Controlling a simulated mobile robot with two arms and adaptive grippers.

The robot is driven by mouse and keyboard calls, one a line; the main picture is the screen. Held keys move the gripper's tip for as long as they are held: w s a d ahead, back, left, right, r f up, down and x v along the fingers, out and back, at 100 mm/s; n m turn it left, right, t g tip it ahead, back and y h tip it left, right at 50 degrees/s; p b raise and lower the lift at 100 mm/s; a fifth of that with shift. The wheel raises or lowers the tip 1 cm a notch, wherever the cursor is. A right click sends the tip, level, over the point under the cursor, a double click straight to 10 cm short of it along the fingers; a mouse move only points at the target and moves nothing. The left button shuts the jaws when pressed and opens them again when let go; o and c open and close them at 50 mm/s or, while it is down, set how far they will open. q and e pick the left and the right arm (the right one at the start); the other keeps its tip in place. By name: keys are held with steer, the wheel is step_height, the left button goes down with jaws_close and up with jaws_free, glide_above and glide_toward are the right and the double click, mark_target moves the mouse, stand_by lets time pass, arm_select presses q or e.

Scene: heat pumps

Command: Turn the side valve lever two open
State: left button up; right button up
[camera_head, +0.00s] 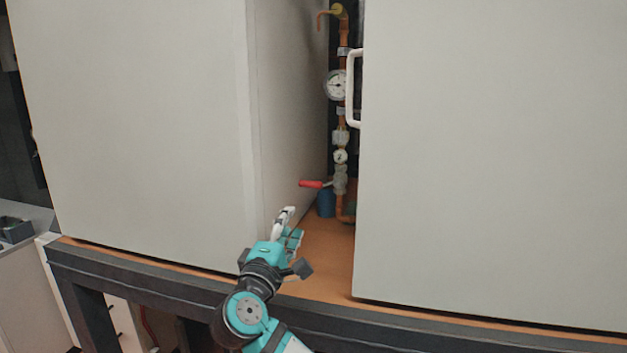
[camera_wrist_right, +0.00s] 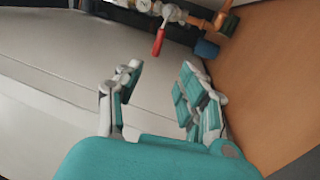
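The red valve lever (camera_head: 312,184) sticks out to the left from a valve on the copper pipe (camera_head: 341,205), in the gap between two large white cabinets. It also shows in the right wrist view (camera_wrist_right: 158,42), beyond my fingers. My right gripper (camera_head: 292,222) is in front of the gap, below and to the left of the lever and apart from it. In the right wrist view its two fingers (camera_wrist_right: 160,88) are spread with nothing between them. My left gripper is not in view.
The left cabinet's side wall (camera_head: 290,110) is close to my right gripper. The right cabinet (camera_head: 490,160) bears a white handle (camera_head: 353,88). A gauge (camera_head: 337,85) and a blue part (camera_head: 326,203) are near the pipe. The orange-brown base (camera_head: 325,262) is clear in front of the pipe.

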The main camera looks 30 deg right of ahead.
mark_target(309, 186)
steer(key=p+x, duration=0.2)
steer(key=x, duration=0.2)
steer(key=p+x, duration=0.2)
steer(key=x, duration=0.3)
steer(key=p+x, duration=0.2)
steer(key=x, duration=0.3)
steer(key=shift+d+r+p, duration=0.15)
steer(key=shift+r+p, duration=0.15)
steer(key=shift+r, duration=0.15)
steer(key=shift+w+d, duration=0.25)
steer(key=shift+w, duration=0.05)
steer(key=shift+w+d+f, duration=0.1)
steer(key=shift+w+d, duration=0.2)
steer(key=shift+c, duration=0.3)
jaws_close()
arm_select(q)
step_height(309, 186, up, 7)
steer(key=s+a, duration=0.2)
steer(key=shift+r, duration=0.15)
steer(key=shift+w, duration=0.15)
arm_select(e)
steer(key=shift+w+f, duration=0.1)
steer(key=shift+f, duration=0.1)
